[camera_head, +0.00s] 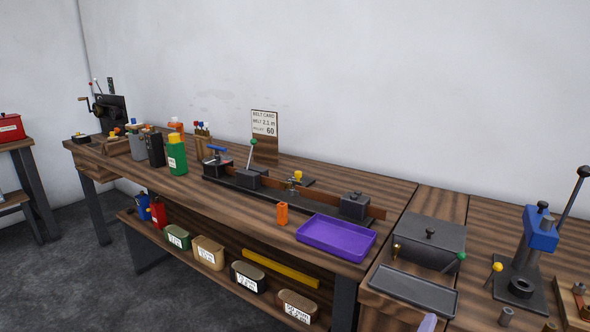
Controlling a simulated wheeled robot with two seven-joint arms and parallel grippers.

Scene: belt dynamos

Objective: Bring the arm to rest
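Neither of my grippers and no clear part of my arms shows in the head view. A small pale lavender shape (428,323) is cut off by the bottom edge, and I cannot tell what it is. The long workbench (330,173) carries a dark belt fixture (263,190) with black blocks and a green-knobbed lever. A card reading "BELT CARD" (264,124) stands upright behind it. A purple tray (337,236) lies empty at the bench's right end, with a small orange block (282,213) beside it.
A grey lidded box (430,243) with a dark tray (413,290) and a blue lever press (540,236) stand on the right bench. Bottles, including a green one (177,154), stand at left. Labelled bins (209,252) and a yellow bar (281,269) occupy the lower shelf.

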